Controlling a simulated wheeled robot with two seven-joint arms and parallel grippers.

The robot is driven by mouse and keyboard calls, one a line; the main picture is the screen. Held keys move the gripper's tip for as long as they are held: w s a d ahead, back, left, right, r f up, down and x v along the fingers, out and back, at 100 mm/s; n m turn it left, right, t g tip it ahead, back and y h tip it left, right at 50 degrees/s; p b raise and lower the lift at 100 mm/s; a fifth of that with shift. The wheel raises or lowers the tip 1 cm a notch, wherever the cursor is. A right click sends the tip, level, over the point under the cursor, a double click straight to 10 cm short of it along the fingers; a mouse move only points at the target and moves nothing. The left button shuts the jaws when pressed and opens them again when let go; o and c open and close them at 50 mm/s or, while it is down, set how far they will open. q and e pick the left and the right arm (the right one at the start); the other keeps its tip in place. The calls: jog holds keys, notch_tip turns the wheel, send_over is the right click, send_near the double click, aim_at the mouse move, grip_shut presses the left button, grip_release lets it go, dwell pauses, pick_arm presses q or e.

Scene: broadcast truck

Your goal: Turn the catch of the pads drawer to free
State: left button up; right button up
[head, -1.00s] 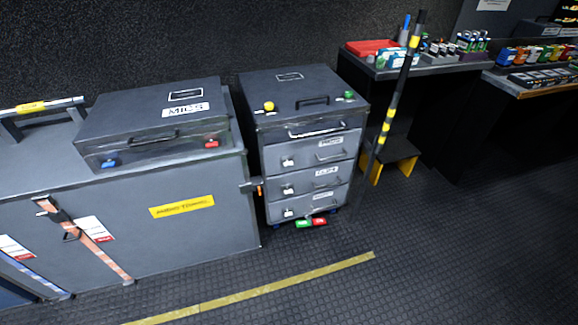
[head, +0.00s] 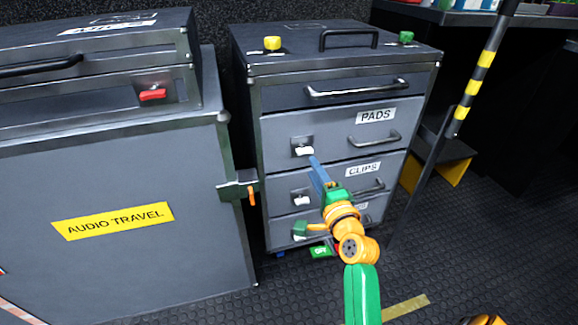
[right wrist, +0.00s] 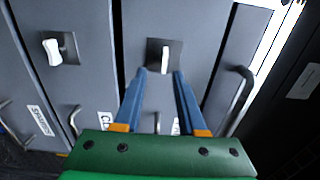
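The pads drawer (head: 337,129) is a grey drawer labelled PADS. It is closed flush in the drawer unit, above the clips drawer (head: 330,176). Its catch (head: 304,151) is a white lever on a dark plate at the left of the drawer front, lying roughly level. My right gripper (head: 313,160) reaches up to it from below right. In the right wrist view the pads catch (right wrist: 165,60) shows ahead of and between the two blue fingertips of my right gripper (right wrist: 162,73). The fingers are apart with nothing between them; contact is not visible. My left gripper is out of view.
A grey audio travel case (head: 110,200) stands close on the left, with an orange-handled latch (head: 251,194) facing the unit. A black and yellow striped pole (head: 470,95) leans at the right. The clips catch (right wrist: 52,50) is beside the pads catch.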

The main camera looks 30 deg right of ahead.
aim_at(306, 154)
jog(key=x, duration=0.2)
jog(key=b+x, duration=0.1)
jog(key=x, duration=0.2)
jog(key=shift+r, duration=0.25)
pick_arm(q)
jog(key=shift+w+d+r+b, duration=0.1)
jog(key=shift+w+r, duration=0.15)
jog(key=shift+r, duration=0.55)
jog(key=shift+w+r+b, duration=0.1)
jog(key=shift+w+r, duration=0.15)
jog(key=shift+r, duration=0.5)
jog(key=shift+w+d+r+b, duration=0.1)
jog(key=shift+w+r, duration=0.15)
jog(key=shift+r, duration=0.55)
pick_arm(e)
jog(key=shift+w+d+r, duration=0.1)
jog(key=shift+w+d, duration=0.1)
jog(key=shift+w, duration=0.4)
grip_shut()
